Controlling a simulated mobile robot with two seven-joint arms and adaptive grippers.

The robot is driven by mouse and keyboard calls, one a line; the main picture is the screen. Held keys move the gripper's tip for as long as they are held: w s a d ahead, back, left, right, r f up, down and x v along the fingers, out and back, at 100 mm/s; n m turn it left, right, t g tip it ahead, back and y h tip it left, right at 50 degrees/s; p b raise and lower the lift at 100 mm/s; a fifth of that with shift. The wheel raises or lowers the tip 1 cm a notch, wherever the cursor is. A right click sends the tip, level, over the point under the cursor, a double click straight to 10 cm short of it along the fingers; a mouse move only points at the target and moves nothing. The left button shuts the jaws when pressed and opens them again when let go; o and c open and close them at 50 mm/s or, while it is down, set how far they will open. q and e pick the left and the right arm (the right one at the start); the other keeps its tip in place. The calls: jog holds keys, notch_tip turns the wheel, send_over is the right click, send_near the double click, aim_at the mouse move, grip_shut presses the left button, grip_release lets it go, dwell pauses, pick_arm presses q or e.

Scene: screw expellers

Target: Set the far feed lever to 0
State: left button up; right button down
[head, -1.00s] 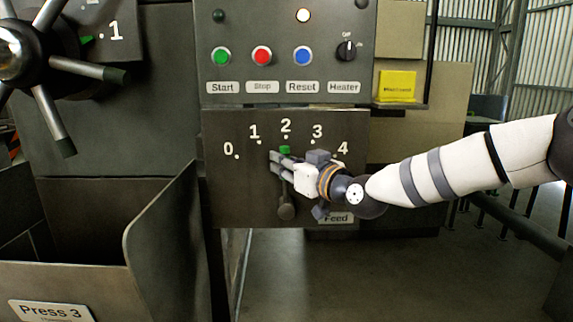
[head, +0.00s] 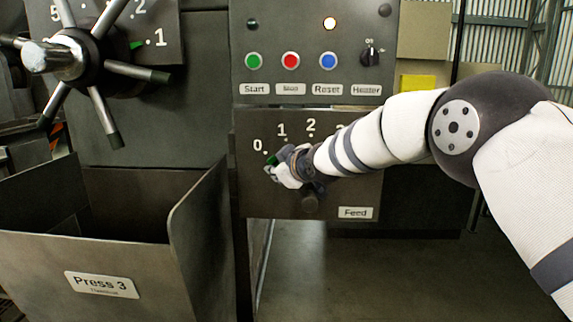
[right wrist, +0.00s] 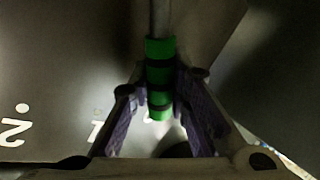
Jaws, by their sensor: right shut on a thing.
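The feed lever has a green grip (head: 272,160), which in the head view is at the 0 mark of the dial on the dark feed panel (head: 350,195). The lever's round pivot (head: 310,203) shows below my arm; its shaft is mostly hidden. My right gripper (head: 273,170) is at the lever's tip. In the right wrist view my gripper's purple-grey fingers (right wrist: 166,115) are on both sides of the green banded grip (right wrist: 160,75), shut on it. My left gripper is not in view.
Above the dial are the Start (head: 254,61), Stop (head: 290,60) and Reset (head: 327,61) buttons and the Heater knob (head: 371,56). A spoked handwheel (head: 75,60) stands at the upper left. A metal bin marked Press 3 (head: 150,262) rises at the lower left, close to the panel.

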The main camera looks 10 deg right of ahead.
jog(key=shift+w+a+f+n+h, duration=0.1)
jog(key=shift+a+f+n+h, duration=0.2)
jog(key=shift+f, duration=0.1)
jog(key=c, duration=1.8)
grip_release()
jog(key=shift+f, duration=0.1)
jog(key=shift+s+r, duration=0.25)
jog(key=v, duration=1.1)
jog(key=shift+s+d+r, duration=0.15)
